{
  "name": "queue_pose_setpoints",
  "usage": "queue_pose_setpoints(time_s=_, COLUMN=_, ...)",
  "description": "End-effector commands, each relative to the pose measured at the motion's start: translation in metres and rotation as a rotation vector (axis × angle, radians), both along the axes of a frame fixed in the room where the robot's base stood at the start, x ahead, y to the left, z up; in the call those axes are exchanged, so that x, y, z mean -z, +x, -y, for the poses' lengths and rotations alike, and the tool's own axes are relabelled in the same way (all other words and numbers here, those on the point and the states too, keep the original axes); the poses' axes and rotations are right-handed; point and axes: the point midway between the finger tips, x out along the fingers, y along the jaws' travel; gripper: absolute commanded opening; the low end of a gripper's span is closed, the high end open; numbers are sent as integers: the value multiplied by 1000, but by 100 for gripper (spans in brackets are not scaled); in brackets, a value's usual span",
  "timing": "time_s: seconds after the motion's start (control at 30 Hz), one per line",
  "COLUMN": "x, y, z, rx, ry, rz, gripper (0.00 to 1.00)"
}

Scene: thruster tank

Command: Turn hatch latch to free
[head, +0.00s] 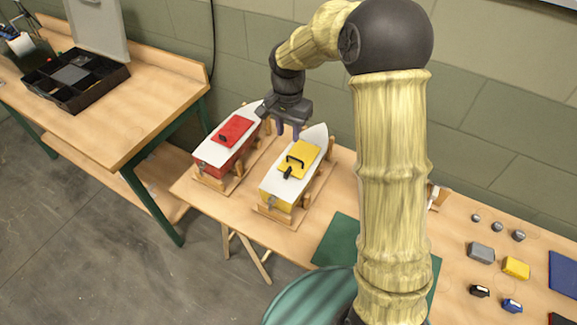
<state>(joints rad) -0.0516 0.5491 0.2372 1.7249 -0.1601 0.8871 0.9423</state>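A white boat with yellow sides (277,198) sits on a wooden cradle. Its yellow hatch (303,157) has a black handle (296,161) on top and a small dark latch (288,173) at the near edge. To its left is a white boat with red sides (214,171). Its red hatch (234,130) shows a small dark latch (223,138) and no raised handle. My gripper (289,131) is above and behind the boats, fingers pointing down and apart, with nothing visible between them. It touches neither latch as far as I can see.
A wooden bench (135,95) with a black divided tray (75,78) stands at the left. At the right are small blocks, including a grey one (481,254) and a yellow one (516,267). A green mat (337,240) lies near my arm, which hides part of the table.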

Motion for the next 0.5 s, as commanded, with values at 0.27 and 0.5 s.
queue_pose_setpoints(time_s=0.27, x=47, y=-2, z=0, rx=0, ry=1, rz=-7, gripper=33)
queue_pose_setpoints(time_s=0.5, x=89, y=-1, z=0, rx=-1, ry=1, rz=-4, gripper=33)
